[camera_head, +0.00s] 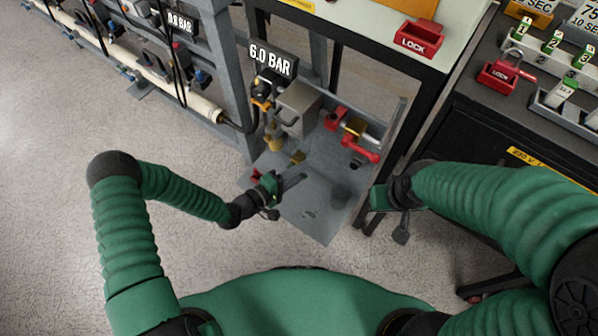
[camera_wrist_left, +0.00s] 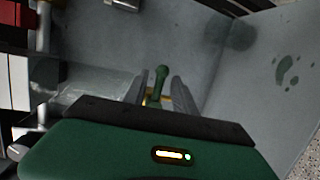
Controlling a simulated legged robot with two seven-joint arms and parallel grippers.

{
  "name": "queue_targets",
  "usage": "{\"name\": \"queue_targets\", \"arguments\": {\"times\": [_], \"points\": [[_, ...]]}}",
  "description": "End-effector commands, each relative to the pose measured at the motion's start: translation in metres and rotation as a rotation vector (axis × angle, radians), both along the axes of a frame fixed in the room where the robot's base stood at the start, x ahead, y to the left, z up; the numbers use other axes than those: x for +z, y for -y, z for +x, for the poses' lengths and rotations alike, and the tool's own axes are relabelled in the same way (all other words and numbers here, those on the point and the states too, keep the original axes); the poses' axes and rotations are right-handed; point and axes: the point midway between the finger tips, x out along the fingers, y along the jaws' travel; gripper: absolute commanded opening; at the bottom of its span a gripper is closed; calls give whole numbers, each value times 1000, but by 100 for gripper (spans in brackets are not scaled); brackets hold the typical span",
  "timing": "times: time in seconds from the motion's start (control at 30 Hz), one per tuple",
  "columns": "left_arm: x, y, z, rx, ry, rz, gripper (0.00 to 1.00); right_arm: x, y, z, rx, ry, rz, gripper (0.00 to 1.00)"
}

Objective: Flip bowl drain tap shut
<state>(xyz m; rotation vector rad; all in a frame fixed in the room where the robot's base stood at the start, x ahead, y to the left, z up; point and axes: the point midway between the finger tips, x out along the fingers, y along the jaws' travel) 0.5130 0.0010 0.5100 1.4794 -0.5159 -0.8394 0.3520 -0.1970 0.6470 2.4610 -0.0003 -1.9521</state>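A small tap with a green lever (camera_wrist_left: 161,78) and a yellow base (camera_wrist_left: 152,98) shows in the left wrist view. It lies between the fingers of my left gripper (camera_wrist_left: 160,92), with a gap on each side. The fingers are apart and hold nothing. In the head view my left gripper (camera_head: 292,184) is low over the grey metal panel (camera_head: 318,218), below the brass and grey fittings; I cannot make out the green lever there. My right gripper (camera_head: 392,214) is right of the panel, and its finger opening is unclear.
A 6.0 BAR display (camera_head: 273,60) stands above a grey box (camera_head: 298,104). A red-handled valve (camera_head: 362,148) is on the panel's right. Red LOCK boxes (camera_head: 419,39) sit on the benches at right. Pale floor (camera_head: 60,230) is clear at left.

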Motion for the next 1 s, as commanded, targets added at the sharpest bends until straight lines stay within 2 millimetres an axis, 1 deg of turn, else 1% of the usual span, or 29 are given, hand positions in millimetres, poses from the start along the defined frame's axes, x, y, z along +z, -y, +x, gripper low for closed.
{"name": "queue_targets", "arguments": {"times": [0.27,0.37,0.47,0.8,0.9,1.0], "points": [[1,0,0,0,2,-1,33,1,0,0,0,0,0,0],[4,-5,-4,1,3,0,33,4,0,0,0,0,0,0],[9,-19,-15,2,1,0,33,10,0,0,0,0,0,0],[27,-93,-76,3,0,0,33,36,0,0,0,0,0,0],[30,-110,-91,2,-1,0,33,40,0,0,0,0,0,0],[31,-122,-100,2,0,0,33,42,0,0,0,0,0,0]]}}
